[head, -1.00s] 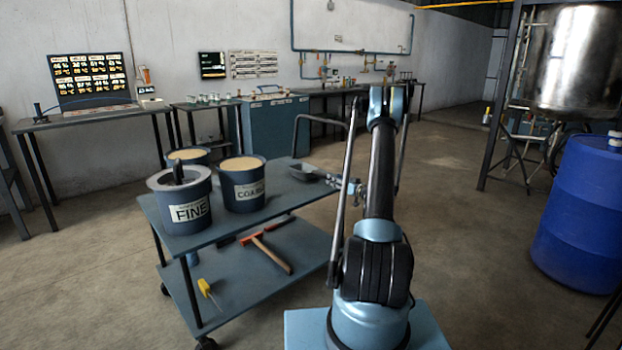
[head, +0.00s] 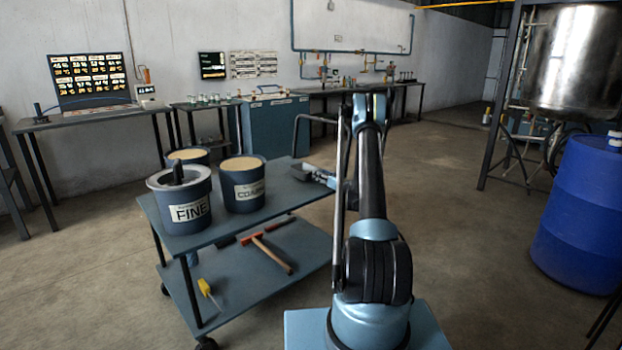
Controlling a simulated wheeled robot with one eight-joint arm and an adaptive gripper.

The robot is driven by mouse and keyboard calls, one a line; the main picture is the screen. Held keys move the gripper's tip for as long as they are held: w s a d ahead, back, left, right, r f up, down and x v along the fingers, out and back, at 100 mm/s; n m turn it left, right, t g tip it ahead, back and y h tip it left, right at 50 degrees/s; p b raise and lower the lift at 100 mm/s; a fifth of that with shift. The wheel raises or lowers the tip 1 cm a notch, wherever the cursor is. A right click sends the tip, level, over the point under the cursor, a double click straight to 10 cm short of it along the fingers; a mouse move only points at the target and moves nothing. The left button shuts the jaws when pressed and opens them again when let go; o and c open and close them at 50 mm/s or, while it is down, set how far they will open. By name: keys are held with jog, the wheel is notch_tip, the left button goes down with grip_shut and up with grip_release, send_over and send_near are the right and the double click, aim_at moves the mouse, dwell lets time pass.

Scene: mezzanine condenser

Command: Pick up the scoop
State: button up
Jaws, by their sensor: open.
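The scoop (head: 300,172), small and dark grey, lies at the right end of the cart's top shelf, beside the COARSE bucket. My gripper (head: 316,174) is right at it, coming from the right, and covers much of it. The gripper is open. I cannot tell whether its fingers are around the scoop or touching it; they are small and blend with the grey shelf.
The cart's top shelf (head: 222,230) also bears the FINE bucket (head: 190,212) with a dark object standing in it, the COARSE bucket (head: 243,190) and a third bucket (head: 188,155). A hammer (head: 270,250) and a yellow-handled tool (head: 205,288) lie below. A blue barrel (head: 580,215) stands right.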

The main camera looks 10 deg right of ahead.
grip_shut()
jog(key=shift+r, duration=0.1)
